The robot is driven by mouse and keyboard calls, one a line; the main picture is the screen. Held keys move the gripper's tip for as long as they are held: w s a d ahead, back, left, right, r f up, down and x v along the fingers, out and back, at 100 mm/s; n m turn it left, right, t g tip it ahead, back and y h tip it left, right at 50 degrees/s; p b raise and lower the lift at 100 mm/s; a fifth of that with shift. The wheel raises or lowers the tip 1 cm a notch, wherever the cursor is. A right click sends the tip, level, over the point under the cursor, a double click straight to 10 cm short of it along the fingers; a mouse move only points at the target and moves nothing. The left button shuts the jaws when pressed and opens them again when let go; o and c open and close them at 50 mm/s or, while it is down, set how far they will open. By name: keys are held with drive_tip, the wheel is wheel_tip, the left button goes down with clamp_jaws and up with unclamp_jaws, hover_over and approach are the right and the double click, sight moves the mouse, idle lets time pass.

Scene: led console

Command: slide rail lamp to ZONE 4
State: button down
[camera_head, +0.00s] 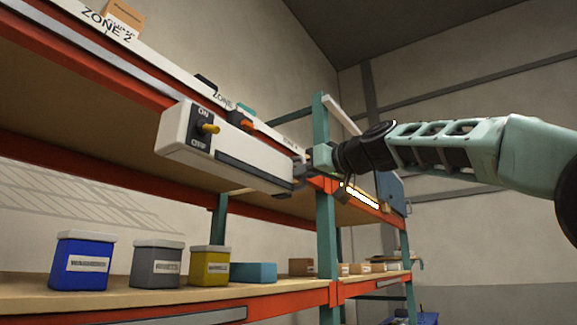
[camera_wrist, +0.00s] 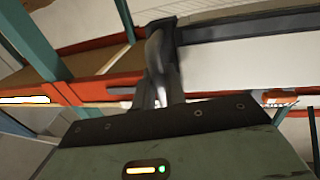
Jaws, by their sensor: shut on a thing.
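A long white housing (camera_head: 185,145), which looks like the rail lamp, hangs at the front of the upper shelf. My gripper (camera_head: 303,174) is at the housing's right end, shut on a dark upright part of the bar (camera_wrist: 160,60). The white rail (camera_head: 150,68) above carries ZONE labels; ZONE 2 is readable at upper left, while labels farther right are too small to read surely.
A teal post (camera_head: 325,235) stands close to my gripper. A bright strip (camera_head: 361,197) glows beyond it at the right. Blue (camera_head: 82,262), grey (camera_head: 157,266) and yellow (camera_head: 210,267) bins stand on the lower shelf (camera_head: 130,295). Open room lies to the right.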

drive_tip(key=w+d+p, duration=1.2)
drive_tip(key=w+d, duration=0.1)
drive_tip(key=w, duration=0.4)
drive_tip(key=shift+d+r, duration=0.15)
drive_tip(key=shift+d, duration=0.2)
drive_tip(key=c, duration=1.8)
unclamp_jaws()
drive_tip(key=shift+w, duration=0.15)
